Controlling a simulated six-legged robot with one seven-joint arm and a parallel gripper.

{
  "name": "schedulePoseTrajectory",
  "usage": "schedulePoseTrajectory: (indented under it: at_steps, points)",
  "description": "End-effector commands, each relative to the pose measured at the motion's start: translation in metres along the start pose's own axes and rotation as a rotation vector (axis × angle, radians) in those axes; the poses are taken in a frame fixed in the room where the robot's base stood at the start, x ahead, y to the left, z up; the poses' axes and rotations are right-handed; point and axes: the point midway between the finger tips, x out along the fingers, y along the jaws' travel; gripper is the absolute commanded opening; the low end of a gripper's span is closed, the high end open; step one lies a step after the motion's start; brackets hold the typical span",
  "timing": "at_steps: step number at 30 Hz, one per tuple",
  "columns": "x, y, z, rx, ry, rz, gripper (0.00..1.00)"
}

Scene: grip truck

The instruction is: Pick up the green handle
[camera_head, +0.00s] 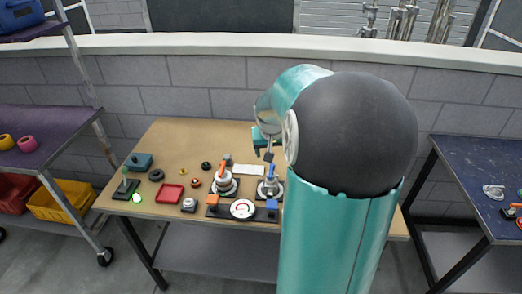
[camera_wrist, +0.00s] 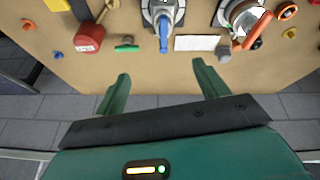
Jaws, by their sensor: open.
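A small green handle (camera_wrist: 126,45) lies on the wooden table near its edge in the wrist view, with a short dark part on it. In the head view I cannot make it out; my arm covers that part of the table. My gripper (camera_wrist: 160,70) is open and empty, its two green fingers spread apart. The green handle is ahead of the left finger in the wrist view, apart from it. My gripper also shows in the head view (camera_head: 264,147), partly hidden by my arm, over the table's far side.
A blue-handled valve (camera_wrist: 163,35) stands beside the green handle, with a white plate (camera_wrist: 200,43) and an orange-handled valve (camera_wrist: 250,25) further right. A red container (camera_wrist: 88,38) is to its left. A brick wall (camera_head: 200,90) runs behind the table (camera_head: 165,140).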

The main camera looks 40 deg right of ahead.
Motion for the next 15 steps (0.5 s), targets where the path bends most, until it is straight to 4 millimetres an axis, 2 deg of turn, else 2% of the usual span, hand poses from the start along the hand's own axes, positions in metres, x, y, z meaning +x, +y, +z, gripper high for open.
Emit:
schedulePoseTrajectory:
  at_steps: [1,3,6,10,15]
  points:
    - [0.02,0.023,-0.006,0.049,-0.009,-0.002,0.73]
    - [0.041,0.048,-0.013,0.103,-0.012,-0.007,0.73]
    - [0.063,0.075,-0.018,0.164,-0.012,-0.014,0.73]
    - [0.077,0.094,-0.021,0.203,-0.007,-0.02,0.73]
    - [0.098,0.096,-0.021,0.209,-0.009,-0.022,0.73]
